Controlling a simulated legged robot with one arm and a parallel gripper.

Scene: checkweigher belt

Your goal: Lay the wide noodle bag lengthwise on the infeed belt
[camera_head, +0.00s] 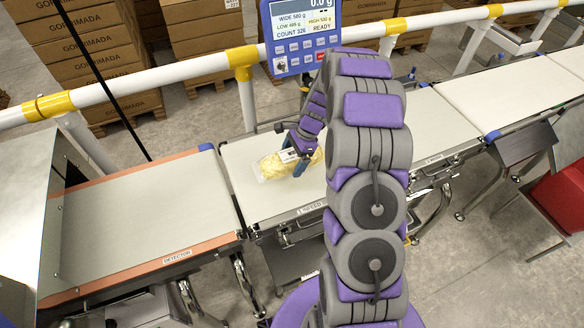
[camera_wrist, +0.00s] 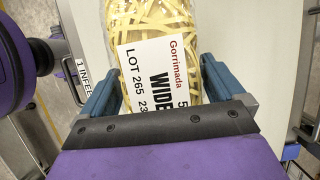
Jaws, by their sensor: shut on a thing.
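The wide noodle bag (camera_head: 272,166) is clear, with pale yellow flat noodles; its white label (camera_wrist: 160,72) reads Gorrimada, WIDE and LOT 265 in the wrist view. My gripper (camera_head: 301,165) is shut on the bag, with one blue finger on each side of it in the wrist view (camera_wrist: 155,88). The bag is at the infeed belt (camera_head: 246,198), its long axis roughly along the belt's running direction. I cannot tell whether it touches the belt. My gripper hides part of it in the head view.
The detector belt (camera_head: 160,220) with orange edges adjoins on the left. Another pale belt (camera_head: 434,118) continues on the right. A blue weigher display (camera_head: 303,30) stands behind, by a white and yellow rail (camera_head: 160,76). Bare belt lies around the bag.

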